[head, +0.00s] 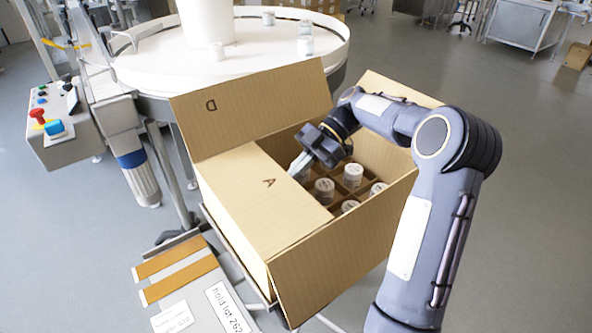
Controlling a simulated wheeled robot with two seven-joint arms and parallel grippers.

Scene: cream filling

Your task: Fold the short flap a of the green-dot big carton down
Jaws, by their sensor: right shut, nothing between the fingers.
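The big carton (232,222) stands open on a low stand, with jars in its divided inside. No green dot shows on the sides in view. Short flap A (250,190) lies inward over the left part of the opening, about level with the rim. Flap D (250,108) stands up at the back. My right gripper (296,171) is shut and empty, with its fingertips at the inner edge of flap A; I cannot tell whether they touch it. My left gripper is not in view.
White-lidded jars (325,185) fill cells in the uncovered part. Another flap (398,88) stands open behind my right arm. A round white table (240,62) with jars is behind the carton, and a control box (55,125) is at the left.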

